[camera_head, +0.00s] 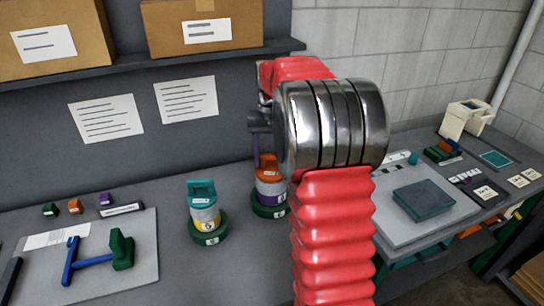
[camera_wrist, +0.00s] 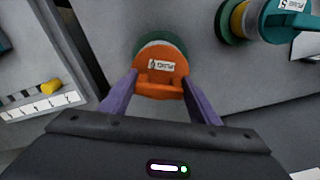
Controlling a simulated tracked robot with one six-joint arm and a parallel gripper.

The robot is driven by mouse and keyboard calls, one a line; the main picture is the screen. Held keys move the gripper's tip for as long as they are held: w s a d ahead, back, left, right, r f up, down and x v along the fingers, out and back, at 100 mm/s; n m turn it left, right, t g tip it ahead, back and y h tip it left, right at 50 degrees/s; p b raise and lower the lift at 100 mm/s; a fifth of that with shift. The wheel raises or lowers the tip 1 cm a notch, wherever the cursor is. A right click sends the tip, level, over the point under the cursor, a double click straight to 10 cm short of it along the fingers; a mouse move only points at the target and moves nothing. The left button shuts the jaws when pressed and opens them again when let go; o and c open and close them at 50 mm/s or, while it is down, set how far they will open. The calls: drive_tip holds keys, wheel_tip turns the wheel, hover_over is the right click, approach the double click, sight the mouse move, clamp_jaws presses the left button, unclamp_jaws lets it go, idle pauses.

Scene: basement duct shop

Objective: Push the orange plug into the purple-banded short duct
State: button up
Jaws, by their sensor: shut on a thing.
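The orange plug (camera_wrist: 160,86) is between the two purple fingers of my gripper (camera_wrist: 160,75) in the wrist view, which are shut on it. In the head view the orange plug (camera_head: 267,164) sits upright at the top of the purple-banded short duct (camera_head: 270,191), which stands in a green base. My arm hides the right side of this duct. In the wrist view the plug covers most of the duct, and only the rim of its base shows behind. How deep the plug sits in the duct cannot be told.
A teal-plugged duct with a yellow band (camera_head: 204,218) stands in a green base close on the left. A grey board (camera_head: 135,265) with blue and green pieces lies at front left. A grey board with a teal square (camera_head: 424,200) lies right. Boxes (camera_head: 52,38) stand on a shelf above.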

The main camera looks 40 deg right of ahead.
sight(271, 170)
drive_tip(key=o, duration=1.7)
drive_tip(key=shift+f, duration=0.1)
wheel_tip(271, 170, up, 14)
drive_tip(key=shift+f, duration=0.1)
idle(0.4)
